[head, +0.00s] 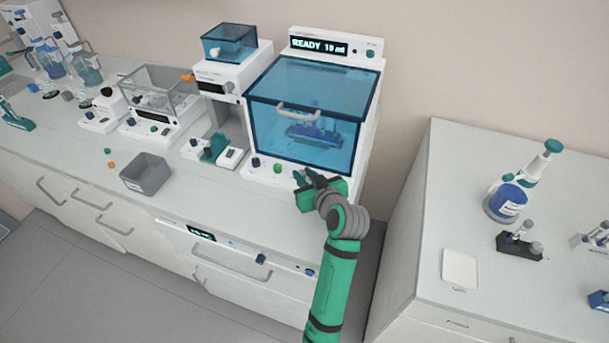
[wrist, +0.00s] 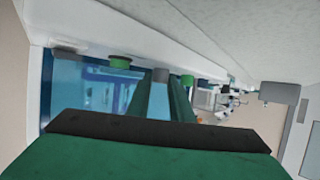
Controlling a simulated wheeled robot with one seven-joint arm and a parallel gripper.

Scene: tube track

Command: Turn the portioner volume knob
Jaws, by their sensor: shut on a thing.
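The portioner (head: 366,121) is the white machine with a big blue see-through lid (head: 318,88) and a display reading "READY 10 ml" (head: 318,46). On its low front ledge I see a dark blue knob (head: 255,162) and a green knob (head: 278,168). My gripper (head: 301,179) is at the right part of this ledge and covers what lies behind it. In the wrist view, its two green fingers (wrist: 161,95) reach to the ledge and are shut on a small grey-blue knob (wrist: 160,75). Green knobs stand to either side (wrist: 120,61). Whether the held knob has turned cannot be told.
A smaller device with a blue box (head: 229,44) stands left of the portioner. A grey open bin (head: 146,172) sits near the counter's front edge. A gap separates this counter from the right bench, which holds a blue flask (head: 506,203) and a white tray (head: 460,268).

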